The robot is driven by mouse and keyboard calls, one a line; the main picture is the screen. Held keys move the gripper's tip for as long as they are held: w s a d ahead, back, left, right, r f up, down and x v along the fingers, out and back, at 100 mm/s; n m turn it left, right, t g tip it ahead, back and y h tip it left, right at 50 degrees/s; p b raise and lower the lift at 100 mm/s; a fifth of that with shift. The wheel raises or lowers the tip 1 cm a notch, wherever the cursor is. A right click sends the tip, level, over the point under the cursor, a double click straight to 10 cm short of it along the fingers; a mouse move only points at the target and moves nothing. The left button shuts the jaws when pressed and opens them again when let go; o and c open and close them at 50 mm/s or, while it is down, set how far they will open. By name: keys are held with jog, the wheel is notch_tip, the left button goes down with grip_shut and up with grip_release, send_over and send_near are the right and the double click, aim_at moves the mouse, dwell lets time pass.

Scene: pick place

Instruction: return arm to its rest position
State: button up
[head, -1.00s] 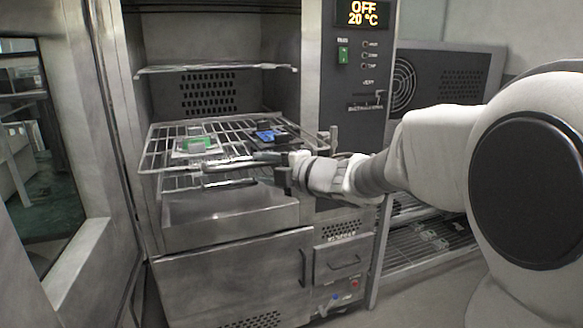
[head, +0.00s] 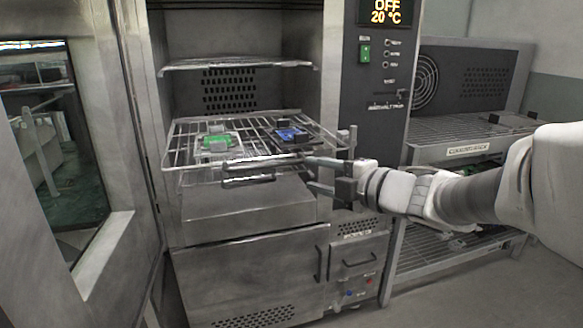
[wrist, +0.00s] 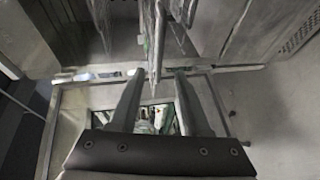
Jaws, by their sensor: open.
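My gripper (head: 312,176) is open and empty in the head view, just in front of the right front corner of the pulled-out wire rack. In the wrist view my gripper (wrist: 155,80) shows two fingers spread apart with nothing held between them. My arm reaches in from the right side of the head view.
The oven's wire rack (head: 183,150) holds a green board (head: 217,143) and a blue board (head: 291,134). The oven door (head: 120,225) stands open at the left. A shelf cart (head: 467,150) is at the right. The floor (head: 440,285) at lower right looks clear.

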jog(key=s+d+m+t+h, duration=0.1)
jog(key=s+d+m+h, duration=0.4)
jog(key=d+m+h, duration=0.85)
jog(key=s+a+f+m+g+y, duration=0.25)
jog(key=s+f+m+g, duration=0.2)
jog(key=s, duration=0.55)
jog(key=s+a+f+m+g+y, duration=0.1)
jog(key=s+a+f+m+g, duration=0.2)
jog(key=s+f+m, duration=0.45)
notch_tip(320, 180, up, 21)
jog(key=s+n+p, duration=0.1)
jog(key=s+p, duration=0.1)
jog(key=p, duration=1.7)
jog(key=shift+s+a+r, duration=0.15)
jog(key=shift+s, duration=0.05)
